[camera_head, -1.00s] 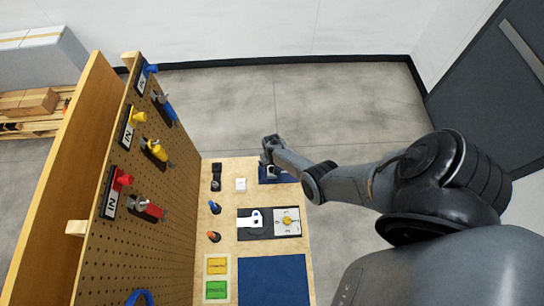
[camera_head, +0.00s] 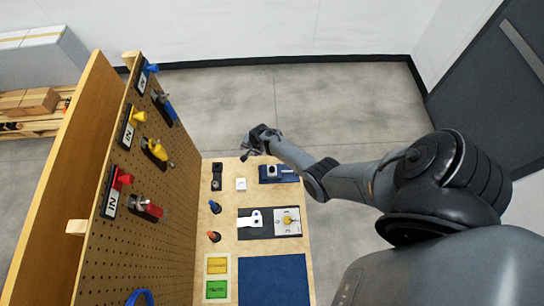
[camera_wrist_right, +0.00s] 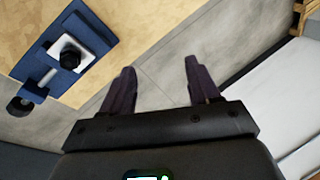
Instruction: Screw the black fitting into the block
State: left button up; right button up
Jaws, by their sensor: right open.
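The white block (camera_wrist_right: 59,50) sits in a blue vise (camera_wrist_right: 98,35) in the right wrist view. The black fitting (camera_wrist_right: 70,59) sits at the top of the block; how deep it is seated I cannot tell. In the head view the vise (camera_head: 289,175) and block (camera_head: 266,173) are at the far right of the bench. My right gripper (camera_wrist_right: 160,85) is open and empty, with its fingers apart and clear of the fitting. In the head view my right gripper (camera_head: 250,151) is beyond the bench's far edge, left of the block. My left gripper is not in view.
A wooden bench (camera_head: 225,225) holds a small white piece (camera_head: 241,184), a black holder (camera_head: 217,177), screwdrivers and a dark tray with white parts. A blue mat (camera_head: 272,280) lies at the front. A pegboard (camera_head: 150,220) with valves stands along the left.

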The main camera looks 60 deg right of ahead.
jog(key=w+a+r+m+t+y+b, duration=0.1)
jog(key=w+a+r+t+y+b, duration=0.4)
jog(key=w+r, duration=0.9)
jog(key=s+a+n+g+h+b, duration=0.1)
jog(key=s+a+g+b, duration=0.15)
jog(key=s+a, duration=0.2)
jog(key=n+g+h+b, duration=0.4)
jog(key=g+b, duration=0.3)
jog(key=b, duration=0.6)
send_near(272, 168)
jog(key=shift+s+f+t, duration=0.1)
jog(key=shift+s+t, duration=0.15)
jog(key=shift+s, duration=0.05)
notch_tip(272, 168, down, 8)
jog(key=shift+f+b, duration=0.1)
jog(key=shift+b, duration=0.35)
jog(key=shift+f, duration=0.65)
